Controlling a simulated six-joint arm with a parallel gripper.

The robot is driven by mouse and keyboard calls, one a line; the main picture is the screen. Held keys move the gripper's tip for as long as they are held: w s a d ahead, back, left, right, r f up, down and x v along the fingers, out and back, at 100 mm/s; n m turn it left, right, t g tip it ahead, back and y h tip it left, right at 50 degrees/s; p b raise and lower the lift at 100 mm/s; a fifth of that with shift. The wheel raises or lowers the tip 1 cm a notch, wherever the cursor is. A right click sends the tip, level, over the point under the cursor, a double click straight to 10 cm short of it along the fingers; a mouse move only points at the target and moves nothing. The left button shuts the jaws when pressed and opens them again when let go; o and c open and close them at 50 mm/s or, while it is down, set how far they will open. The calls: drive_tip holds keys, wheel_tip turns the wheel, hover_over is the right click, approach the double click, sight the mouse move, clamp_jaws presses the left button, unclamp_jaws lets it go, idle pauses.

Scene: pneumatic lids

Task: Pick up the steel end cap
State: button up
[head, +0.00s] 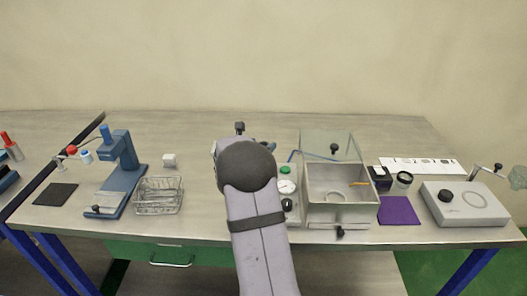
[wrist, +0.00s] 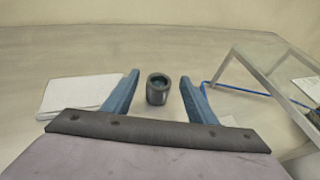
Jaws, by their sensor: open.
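My gripper (wrist: 160,77) is open, with one blue finger to the left of the cap and one to the right. The cap shows in the gap between them, with space on both sides, touching neither. I cannot tell how far it is from the fingertips in depth.
An open box with a raised clear lid (head: 327,145) stands right of my arm; its lid frame (wrist: 275,75) shows in the wrist view. A wire basket (head: 158,196) and blue press (head: 122,165) stand farther left.

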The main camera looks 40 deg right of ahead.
drive_tip(key=shift+f+p+x, duration=0.15)
drive_tip(key=shift+p+x, duration=0.5)
drive_tip(key=shift+x, duration=1.05)
drive_tip(key=shift+f+p+x, duration=0.15)
drive_tip(key=shift+p+x, duration=0.5)
drive_tip(key=shift+x, duration=1.05)
drive_tip(key=shift+a, duration=0.1)
drive_tip(key=shift+r, duration=0.1)
clamp_jaws()
